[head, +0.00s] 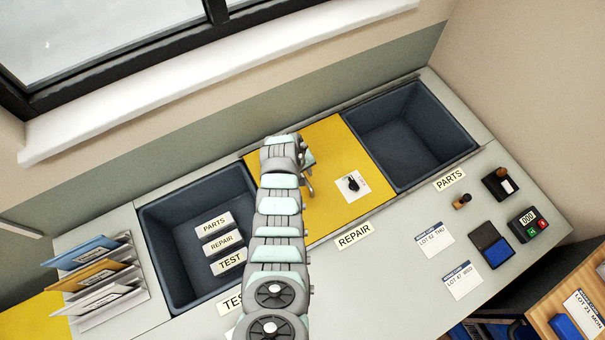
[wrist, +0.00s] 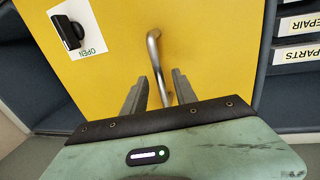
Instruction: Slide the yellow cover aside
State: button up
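The yellow cover (head: 335,205) lies flat over the middle space of the bench, behind the REPAIR label, between two open bins. It fills much of the wrist view (wrist: 112,85). A metal bar handle (wrist: 153,48) stands on the cover. A black knob (wrist: 69,33) sits on a white plate reading OPEN; it also shows in the head view (head: 353,184). My gripper (wrist: 160,76) is open, with one finger on each side of the handle and visible gaps between. In the head view my arm hides part of the cover's left edge and most of the gripper.
The left bin (head: 160,240) holds white tags reading PARTS, REPAIR and TEST. The right bin (head: 457,135) is empty. Lot cards (head: 434,239), a blue pad (head: 490,244) and a counter (head: 528,224) lie at the right. An envelope rack (head: 112,275) stands at the far left.

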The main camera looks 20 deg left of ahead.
jog(key=shift+c, duration=0.3)
grip_shut()
dwell(1.1)
